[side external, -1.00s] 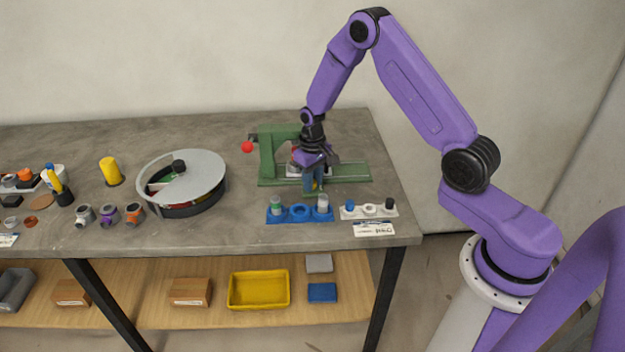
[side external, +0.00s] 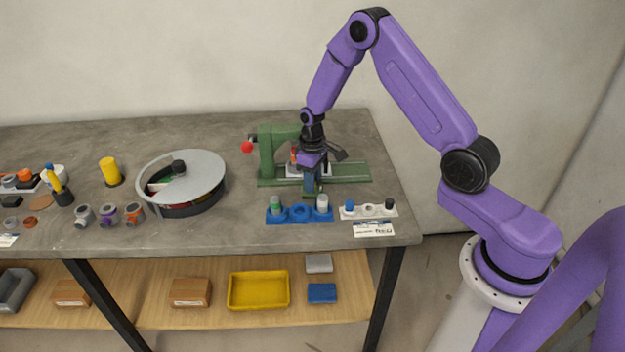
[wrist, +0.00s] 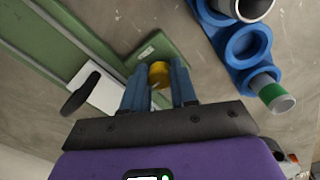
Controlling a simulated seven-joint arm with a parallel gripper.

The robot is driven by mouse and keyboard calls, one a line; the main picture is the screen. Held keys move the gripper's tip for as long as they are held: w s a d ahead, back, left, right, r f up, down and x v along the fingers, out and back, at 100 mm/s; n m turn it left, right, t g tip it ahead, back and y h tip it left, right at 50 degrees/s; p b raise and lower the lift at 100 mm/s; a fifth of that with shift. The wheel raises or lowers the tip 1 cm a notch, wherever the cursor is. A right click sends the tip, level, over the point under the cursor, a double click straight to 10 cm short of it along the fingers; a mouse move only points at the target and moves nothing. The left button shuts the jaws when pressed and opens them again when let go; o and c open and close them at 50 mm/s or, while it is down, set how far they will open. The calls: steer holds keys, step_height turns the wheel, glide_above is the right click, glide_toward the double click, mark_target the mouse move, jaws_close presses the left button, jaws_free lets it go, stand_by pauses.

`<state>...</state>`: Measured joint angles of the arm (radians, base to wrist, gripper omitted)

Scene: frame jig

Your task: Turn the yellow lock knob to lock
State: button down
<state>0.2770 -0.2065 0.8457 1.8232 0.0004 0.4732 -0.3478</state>
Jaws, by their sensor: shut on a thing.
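The yellow lock knob (wrist: 159,71) shows in the wrist view between the blue fingers of my gripper (wrist: 158,84), at the end of the green jig's base. The fingers are shut on it, one on each side, and hide part of it. In the side view my gripper (side external: 310,190) points down at the near edge of the green frame jig (side external: 267,158), and the knob is hidden behind the fingers. I cannot tell the knob's lock position from these frames.
A blue holder (side external: 300,214) with cylinders stands just in front of my gripper; it also shows in the wrist view (wrist: 246,48). A white tray (side external: 368,212) lies to its right. A red ball handle (side external: 247,147) is at the jig's left. A round turntable (side external: 207,165) stands farther left.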

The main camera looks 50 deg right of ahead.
steer(key=c, duration=0.9)
jaws_free()
step_height(320, 180, up, 18)
steer(key=shift+f, duration=0.25)
steer(key=s+a+r+n, duration=0.3)
steer(key=s+a+n, duration=0.2)
steer(key=s+a, duration=0.9)
steer(key=s+n, duration=0.1)
steer(key=s, duration=0.6)
steer(key=s+d+n, duration=0.1)
steer(key=s+n, duration=0.1)
steer(key=s, duration=0.4)
steer(key=s+d+n, duration=0.1)
steer(key=s, duration=0.6)
steer(key=shift+s+d, duration=0.2)
steer(key=shift+s, duration=0.1)
